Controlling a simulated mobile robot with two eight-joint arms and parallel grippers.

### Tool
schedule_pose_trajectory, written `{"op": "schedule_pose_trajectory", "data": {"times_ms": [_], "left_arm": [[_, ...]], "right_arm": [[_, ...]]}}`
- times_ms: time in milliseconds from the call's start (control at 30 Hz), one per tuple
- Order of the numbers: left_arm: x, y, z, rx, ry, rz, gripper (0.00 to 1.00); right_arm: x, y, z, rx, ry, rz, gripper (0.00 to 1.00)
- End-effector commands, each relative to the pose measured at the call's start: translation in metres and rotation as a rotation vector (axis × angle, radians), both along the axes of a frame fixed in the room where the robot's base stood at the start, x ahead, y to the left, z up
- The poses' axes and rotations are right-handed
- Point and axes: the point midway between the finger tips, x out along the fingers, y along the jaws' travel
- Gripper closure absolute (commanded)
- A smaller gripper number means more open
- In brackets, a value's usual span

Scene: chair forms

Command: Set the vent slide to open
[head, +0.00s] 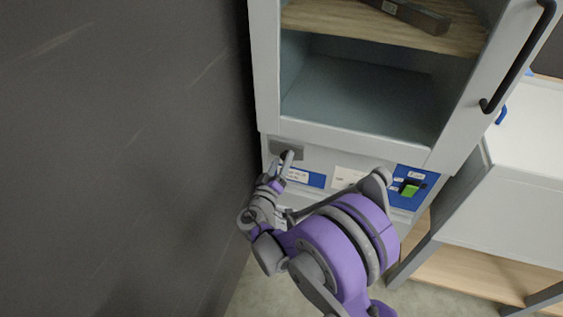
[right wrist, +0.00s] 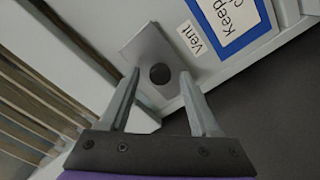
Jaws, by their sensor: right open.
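The vent slide is a grey metal plate (head: 278,146) low on the front of the pale cabinet, at its left end. In the right wrist view the plate (right wrist: 146,42) carries a dark round knob (right wrist: 159,75), beside a white "Vent" label (right wrist: 191,38). My right gripper (head: 288,158) is open at the plate. In its wrist view the fingertips (right wrist: 159,72) stand on either side of the knob; I cannot tell whether they touch it. In the head view the gripper partly hides the knob. My left gripper is not in view.
A dark wall (head: 130,150) stands close on the left. Right of the plate are a blue-framed label (head: 316,180) and a green switch (head: 410,189). Above is the cabinet's open compartment (head: 355,95), with a black-handled door or sash frame (head: 520,60) at the right.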

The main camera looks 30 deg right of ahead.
Motion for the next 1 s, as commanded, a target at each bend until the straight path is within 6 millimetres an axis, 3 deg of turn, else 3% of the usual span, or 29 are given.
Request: {"op": "schedule_pose_trajectory", "data": {"times_ms": [33, 300, 400, 1000], "left_arm": [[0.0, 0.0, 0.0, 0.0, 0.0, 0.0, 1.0], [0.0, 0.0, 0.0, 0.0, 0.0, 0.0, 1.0], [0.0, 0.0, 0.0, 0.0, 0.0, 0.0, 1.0], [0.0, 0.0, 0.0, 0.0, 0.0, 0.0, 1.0]], "right_arm": [[-0.0001, 0.0002, 0.0, 0.0, 0.0, 0.0, 0.38], [-0.0003, 0.0003, -0.0001, 0.0, 0.0, 0.0, 0.86], [-0.0004, 0.0003, -0.0001, 0.0, 0.0, 0.0, 1.0], [-0.0005, 0.0005, -0.0002, 0.001, 0.0, -0.001, 1.0]]}}
